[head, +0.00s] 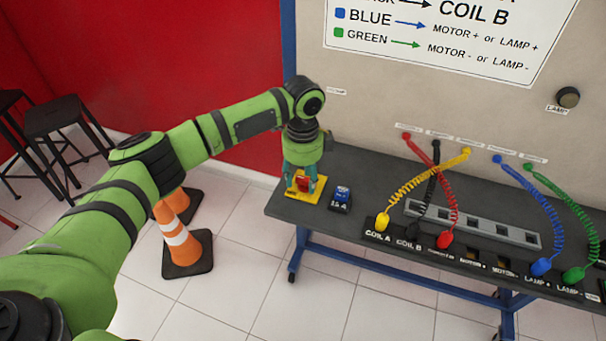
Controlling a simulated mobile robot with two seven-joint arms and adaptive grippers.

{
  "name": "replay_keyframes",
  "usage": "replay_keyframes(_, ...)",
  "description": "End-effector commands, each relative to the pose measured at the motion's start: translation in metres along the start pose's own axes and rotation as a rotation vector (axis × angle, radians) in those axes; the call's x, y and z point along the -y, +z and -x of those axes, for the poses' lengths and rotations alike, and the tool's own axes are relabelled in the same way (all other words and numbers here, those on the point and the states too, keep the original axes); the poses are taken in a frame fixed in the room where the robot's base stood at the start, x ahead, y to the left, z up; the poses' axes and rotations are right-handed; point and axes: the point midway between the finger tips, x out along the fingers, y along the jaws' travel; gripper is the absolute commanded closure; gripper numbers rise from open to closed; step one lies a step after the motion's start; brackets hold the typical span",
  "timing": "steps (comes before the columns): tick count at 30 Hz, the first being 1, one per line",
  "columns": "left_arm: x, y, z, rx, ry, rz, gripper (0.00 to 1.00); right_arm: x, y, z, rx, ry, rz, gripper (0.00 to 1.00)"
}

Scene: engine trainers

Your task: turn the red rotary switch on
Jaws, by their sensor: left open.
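The red rotary switch (304,182) sits on a yellow base (303,196) at the left end of the dark bench top. My left gripper (304,184) points down over it from above, with its teal fingers on either side of the red knob. The fingers are open; I cannot tell whether they touch the knob. The gripper partly hides the knob, so its angle is unclear. My right gripper is not in view.
A blue part labelled 15 A (341,195) stands close to the right of the switch. Coiled yellow (420,182), red, black, blue and green cables run from the panel to the bench terminals. An orange cone (176,238) and black stools (62,118) stand left.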

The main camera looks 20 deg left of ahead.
Motion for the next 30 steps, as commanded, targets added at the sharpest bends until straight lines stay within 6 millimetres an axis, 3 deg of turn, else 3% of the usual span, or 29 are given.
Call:
replay_keyframes(3, 0.000, 0.000, 0.000, 0.000, 0.000, 0.000, 0.55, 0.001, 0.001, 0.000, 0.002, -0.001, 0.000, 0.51)
replay_keyframes(6, 0.000, 0.000, 0.000, 0.000, 0.000, 0.000, 0.95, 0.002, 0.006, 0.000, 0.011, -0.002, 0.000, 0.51)
replay_keyframes(7, 0.000, 0.000, 0.000, 0.000, 0.000, 0.000, 1.00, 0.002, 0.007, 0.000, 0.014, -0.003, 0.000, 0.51)
replay_keyframes(15, 0.000, 0.000, 0.000, 0.000, 0.000, -0.005, 1.00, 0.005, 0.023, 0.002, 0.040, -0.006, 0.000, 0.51)
replay_keyframes(23, 0.000, 0.000, 0.002, -0.001, 0.002, -0.088, 1.00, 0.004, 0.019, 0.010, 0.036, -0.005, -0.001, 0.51)
replay_keyframes(30, 0.001, 0.000, 0.003, -0.002, 0.002, -0.269, 1.00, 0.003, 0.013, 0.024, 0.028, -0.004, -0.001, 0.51)
